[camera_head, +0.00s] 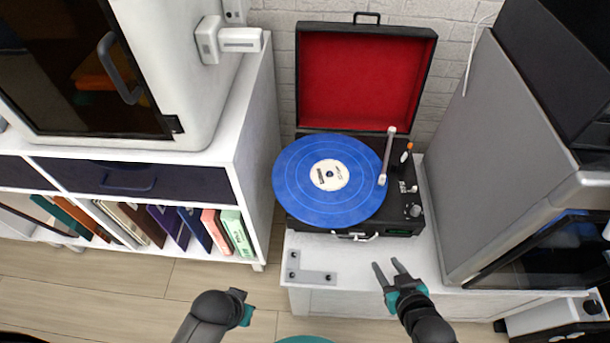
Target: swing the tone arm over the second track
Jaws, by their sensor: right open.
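The record player (410,222) is a black case with its red-lined lid (366,80) standing open against the wall. A blue record (310,200) with a cream label (329,174) lies on it. Paler rings divide the record's surface. The white tone arm (387,155) runs from its pivot at the back right toward me, and its head is at the record's right edge. I cannot tell whether it touches the record. My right gripper (388,263) is open and empty, in front of the player and apart from it. My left gripper (243,306) is at lower left; its fingers are not clear.
The player stands on a white cabinet (330,300). A tall grey unit (510,170) rises close on its right. On the left, a white shelf (256,150) holds books (190,225) and a white machine with a dark door (90,80). Floor shows between the shelf and cabinet.

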